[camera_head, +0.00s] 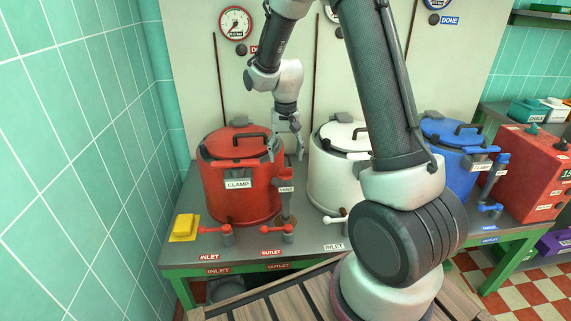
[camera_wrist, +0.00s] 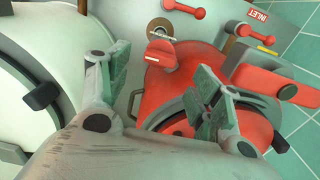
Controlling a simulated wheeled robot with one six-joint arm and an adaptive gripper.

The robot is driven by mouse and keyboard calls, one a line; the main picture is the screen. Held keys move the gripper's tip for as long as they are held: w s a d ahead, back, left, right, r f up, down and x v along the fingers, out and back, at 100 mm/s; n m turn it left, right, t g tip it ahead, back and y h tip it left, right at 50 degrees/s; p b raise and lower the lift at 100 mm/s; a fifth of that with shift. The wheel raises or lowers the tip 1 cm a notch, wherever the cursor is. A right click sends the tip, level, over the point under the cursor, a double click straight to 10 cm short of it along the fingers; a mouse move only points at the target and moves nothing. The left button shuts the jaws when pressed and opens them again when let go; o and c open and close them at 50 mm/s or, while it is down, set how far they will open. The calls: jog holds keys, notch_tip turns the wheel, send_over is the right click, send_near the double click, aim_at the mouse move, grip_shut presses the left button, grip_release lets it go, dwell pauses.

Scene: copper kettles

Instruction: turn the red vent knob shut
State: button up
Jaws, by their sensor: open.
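The red kettle (camera_head: 241,185) stands at the left of the bench, with a CLAMP label on its front. The red vent knob (camera_head: 279,182) sits at its right side above a VENT label, on an upright pipe. My gripper (camera_head: 286,153) points down over the kettle's right edge, above the knob. It is open and empty, with its fingers apart in the wrist view (camera_wrist: 162,65). I see no contact with the knob.
The white kettle (camera_head: 334,188) stands close on the right, and the blue kettle (camera_head: 444,145) is farther right. Red inlet (camera_head: 226,232) and outlet (camera_head: 287,230) valves stand in front. A yellow block (camera_head: 184,228) sits at the bench's left. A tiled wall borders the left.

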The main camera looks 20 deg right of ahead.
aim_at(286, 168)
notch_tip(286, 168, up, 7)
jog(key=shift+f, duration=0.2)
dwell(0.4)
jog(key=s+d+r+n+t, duration=0.1)
jog(key=s+r, duration=0.3)
jog(key=s, duration=0.5)
jog(key=s+d+r+n+t, duration=0.1)
jog(key=s+d+r, duration=0.1)
jog(key=s+r, duration=0.3)
jog(key=s+d+r+n+t, duration=0.1)
jog(key=s+r, duration=0.4)
jog(key=s, duration=0.8)
jog(key=shift+s+d+r+n+t, duration=0.2)
jog(key=shift+s+n+t, duration=0.15)
jog(key=shift+t, duration=0.25)
